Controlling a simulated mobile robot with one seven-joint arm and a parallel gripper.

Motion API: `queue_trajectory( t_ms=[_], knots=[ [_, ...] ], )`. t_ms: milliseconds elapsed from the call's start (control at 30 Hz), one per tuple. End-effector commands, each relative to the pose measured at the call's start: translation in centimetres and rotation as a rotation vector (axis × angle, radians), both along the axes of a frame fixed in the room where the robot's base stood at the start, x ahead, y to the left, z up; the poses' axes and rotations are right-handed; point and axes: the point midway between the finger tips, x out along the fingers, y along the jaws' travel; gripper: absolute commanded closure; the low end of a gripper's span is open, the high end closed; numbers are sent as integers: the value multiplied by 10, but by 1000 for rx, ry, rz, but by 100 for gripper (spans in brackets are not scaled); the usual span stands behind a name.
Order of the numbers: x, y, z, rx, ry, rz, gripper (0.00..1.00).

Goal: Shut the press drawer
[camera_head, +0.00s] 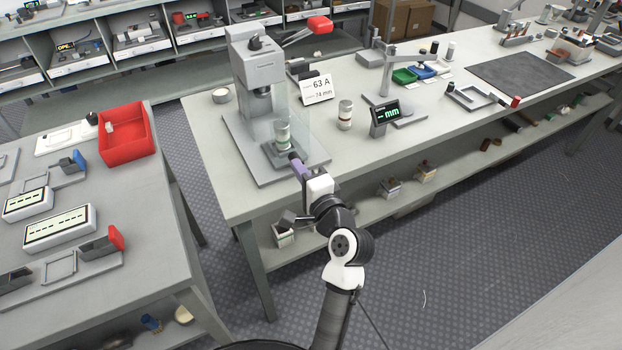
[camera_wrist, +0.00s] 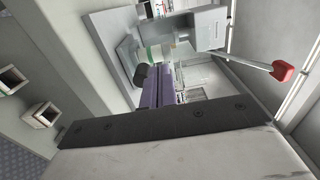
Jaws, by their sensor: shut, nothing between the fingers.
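The press (camera_head: 262,80) is a tall grey column on a flat base plate, with a clear guard at its front. Its drawer (camera_head: 293,160) is a small grey tray low at the front, standing out toward me from under the ram. A white and green fuse (camera_head: 283,134) stands upright on it. My gripper (camera_head: 295,162) has purple fingers, shut and empty, with the tips at the drawer's front; I cannot tell whether they touch it. In the wrist view the shut fingers (camera_wrist: 160,86) point at the press (camera_wrist: 195,32), and hide part of the drawer.
The press lever ends in a red handle (camera_head: 320,25). A card reading 63 A (camera_head: 317,88), another fuse (camera_head: 345,115) and a green-lit gauge (camera_head: 385,117) stand to the right. A red bin (camera_head: 126,145) sits on the left table. A lower shelf (camera_head: 370,205) runs under the bench.

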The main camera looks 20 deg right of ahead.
Motion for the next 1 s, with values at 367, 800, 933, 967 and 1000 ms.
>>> queue_trajectory(
  t_ms=[367, 800, 933, 967, 1000],
  knots=[
    [50, 2, 1, -1, 0, 0, 100],
    [53, 1, 0, -2, 0, -1, 100],
    [57, -5, -1, -3, 0, -2, 100],
    [59, -7, -2, -3, 0, -2, 100],
    [62, -11, -2, -4, 0, -2, 100]
  ],
)
